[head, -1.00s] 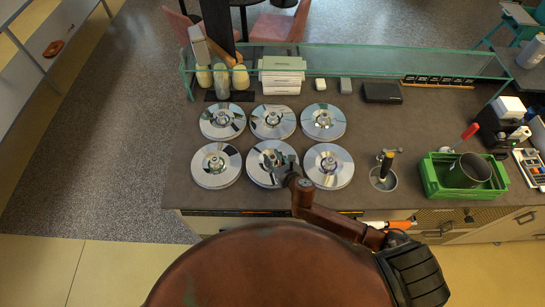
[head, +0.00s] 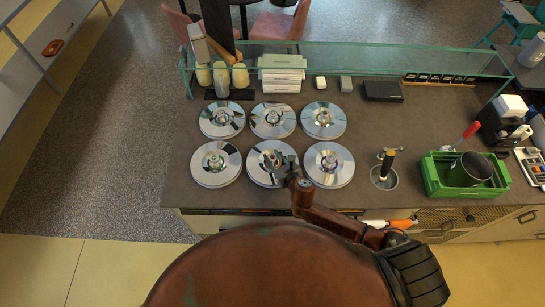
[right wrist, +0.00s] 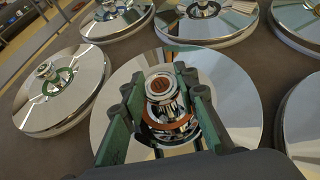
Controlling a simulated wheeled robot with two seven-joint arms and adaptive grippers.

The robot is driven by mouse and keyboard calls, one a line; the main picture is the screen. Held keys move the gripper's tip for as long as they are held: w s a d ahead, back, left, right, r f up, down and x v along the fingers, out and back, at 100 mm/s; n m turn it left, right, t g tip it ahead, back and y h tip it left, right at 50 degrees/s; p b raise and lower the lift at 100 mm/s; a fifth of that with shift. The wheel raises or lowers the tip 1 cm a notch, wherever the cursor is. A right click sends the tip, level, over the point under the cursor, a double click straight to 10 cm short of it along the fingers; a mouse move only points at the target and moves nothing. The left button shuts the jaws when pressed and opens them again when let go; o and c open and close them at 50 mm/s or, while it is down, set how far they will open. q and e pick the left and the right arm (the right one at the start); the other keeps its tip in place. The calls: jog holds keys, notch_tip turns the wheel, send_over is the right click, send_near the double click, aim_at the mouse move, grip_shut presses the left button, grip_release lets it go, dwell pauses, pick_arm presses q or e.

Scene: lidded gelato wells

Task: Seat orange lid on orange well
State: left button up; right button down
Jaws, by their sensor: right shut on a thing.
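The orange lid (head: 263,171) is a round mirror-like disc with a knob and an orange ring around its base. It is the front middle one of two rows of lids. My right gripper (head: 283,162) is at its knob; in the right wrist view the fingers (right wrist: 163,100) are shut on the knob of the orange lid (right wrist: 225,80). The lid looks about level. No opening shows under it, so the orange well is hidden. I cannot tell whether the lid rests fully on it. My left gripper is not in view.
Similar lids surround it, including a green-ringed lid (head: 216,178) on the left and another lid (head: 328,178) on the right. A tool well (head: 384,180) and a green crate (head: 430,180) stand further right. A glass shelf (head: 345,60) runs along the back.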

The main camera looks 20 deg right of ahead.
jog(key=shift+f, duration=0.35)
jog(key=c, duration=1.8)
grip_release()
jog(key=shift+o, duration=0.2)
jog(key=o, duration=0.5)
jog(key=shift+f, duration=0.1)
jog(key=shift+s, duration=0.1)
jog(key=shift+p+v, duration=1.5)
jog(key=shift+v, duration=1.05)
jog(key=shift+p+v, duration=0.7)
jog(key=shift+v, duration=0.7)
